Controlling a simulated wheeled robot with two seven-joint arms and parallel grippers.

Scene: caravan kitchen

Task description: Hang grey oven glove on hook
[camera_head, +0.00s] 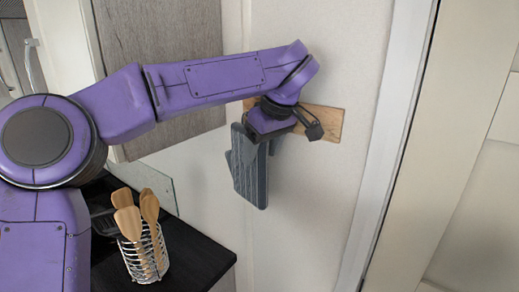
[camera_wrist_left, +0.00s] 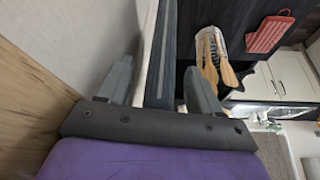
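The grey oven glove (camera_head: 249,177) hangs down, slightly tilted, in front of the wall below a wooden board (camera_head: 327,121). My left gripper (camera_head: 262,128) is at the glove's top, close to the board. In the left wrist view, the glove (camera_wrist_left: 162,60) appears as a dark ribbed strip between the two spread fingers of the left gripper (camera_wrist_left: 158,85), with narrow gaps beside it. The board (camera_wrist_left: 35,90) also runs along the left of that view. My gripper and wrist cover the glove's top and much of the board, so whether a hook carries the glove is hidden. My right gripper is out of view.
A wire holder (camera_head: 146,255) with several wooden utensils stands on the black counter (camera_head: 200,262), below my left arm. A wall cabinet (camera_head: 165,75) is behind the arm. A red ribbed glove (camera_wrist_left: 268,33) shows in the left wrist view. The wall right of the board is clear up to the doorframe (camera_head: 392,140).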

